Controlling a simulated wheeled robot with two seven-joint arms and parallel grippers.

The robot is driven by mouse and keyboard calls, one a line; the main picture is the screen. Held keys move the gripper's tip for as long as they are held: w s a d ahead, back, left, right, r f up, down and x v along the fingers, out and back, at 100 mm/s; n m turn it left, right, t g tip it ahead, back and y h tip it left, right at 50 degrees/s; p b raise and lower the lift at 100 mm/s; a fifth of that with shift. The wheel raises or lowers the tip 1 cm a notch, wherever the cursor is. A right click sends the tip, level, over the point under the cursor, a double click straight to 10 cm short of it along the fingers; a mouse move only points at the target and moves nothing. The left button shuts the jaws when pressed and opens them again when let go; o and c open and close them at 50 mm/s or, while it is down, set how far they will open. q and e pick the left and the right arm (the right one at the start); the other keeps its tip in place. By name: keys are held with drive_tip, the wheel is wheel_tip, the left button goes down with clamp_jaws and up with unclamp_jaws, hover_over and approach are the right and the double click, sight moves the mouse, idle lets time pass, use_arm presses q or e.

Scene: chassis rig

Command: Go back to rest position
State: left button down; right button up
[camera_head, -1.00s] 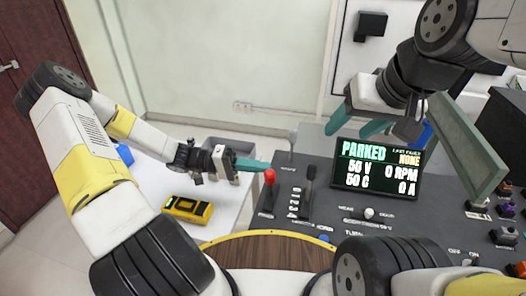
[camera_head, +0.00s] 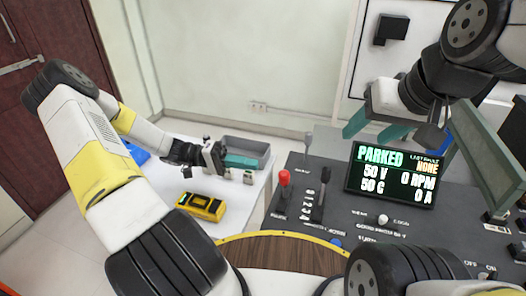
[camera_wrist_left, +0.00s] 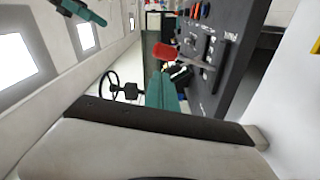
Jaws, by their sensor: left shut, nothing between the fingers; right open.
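My left gripper (camera_head: 240,161) is shut and empty, its teal fingers together. It is over the white table, in front of a grey bin and to the left of the red-knobbed lever (camera_head: 284,178), apart from it. In the left wrist view the closed teal fingers (camera_wrist_left: 163,92) are at the middle, with the red knob (camera_wrist_left: 165,52) beyond them. My right gripper (camera_head: 376,127) is open and empty, its teal fingers spread above and behind the display (camera_head: 392,175), which reads PARKED.
A yellow meter (camera_head: 201,207) lies on the white table (camera_head: 232,205) near a grey bin (camera_head: 262,151). The dark console (camera_head: 325,232) carries a black lever (camera_head: 322,190) and several knobs. A wooden round-edged top (camera_head: 285,252) is close in front of me.

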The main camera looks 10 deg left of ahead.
idle(0.3)
use_arm(q)
drive_tip(key=s+a+r+n+t+y, duration=0.1)
drive_tip(key=s+r+t+y, duration=0.1)
drive_tip(key=s+r+y, duration=0.2)
drive_tip(key=s+r+n+t+y, duration=0.1)
drive_tip(key=s+r+t+y, duration=0.2)
drive_tip(key=r+y, duration=0.3)
drive_tip(key=s+a+r+n+t+y, duration=0.1)
drive_tip(key=s+r+t+y, duration=0.2)
drive_tip(key=r, duration=0.9)
drive_tip(key=s+y, duration=0.2)
drive_tip(key=s, duration=0.1)
drive_tip(key=shift+a+y, duration=0.35)
drive_tip(key=shift+y, duration=0.05)
